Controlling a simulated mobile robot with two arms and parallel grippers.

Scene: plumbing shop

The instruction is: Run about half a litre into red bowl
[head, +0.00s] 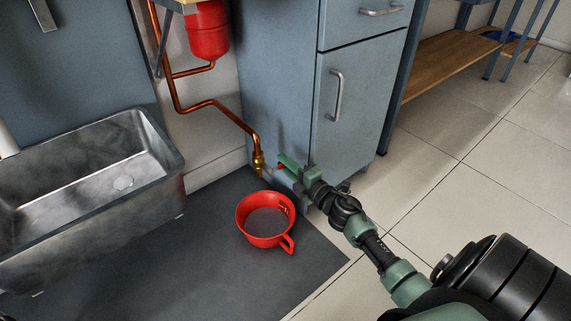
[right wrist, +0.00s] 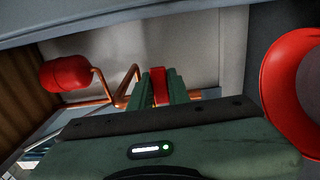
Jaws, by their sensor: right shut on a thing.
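The red bowl (head: 243,222), with a handle at its lower right, stands on the dark mat below and just right of the brass tap (head: 258,161). A greyish surface fills the bowl's inside; I cannot tell whether it is water. Part of the bowl shows at the right edge of the right wrist view (right wrist: 279,88). My right gripper (head: 283,164) is at the tap, shut on its red lever (right wrist: 160,87), which sits between the green fingers in the wrist view. I cannot make out a stream below the tap. My left gripper is not in view.
A copper pipe (head: 213,102) runs to the tap from below a red tank (head: 207,32). A metal sink (head: 85,190) stands at the left. A blue-grey cabinet (head: 352,110) stands behind my right gripper. The dark mat (head: 195,270) is clear in front of the bowl.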

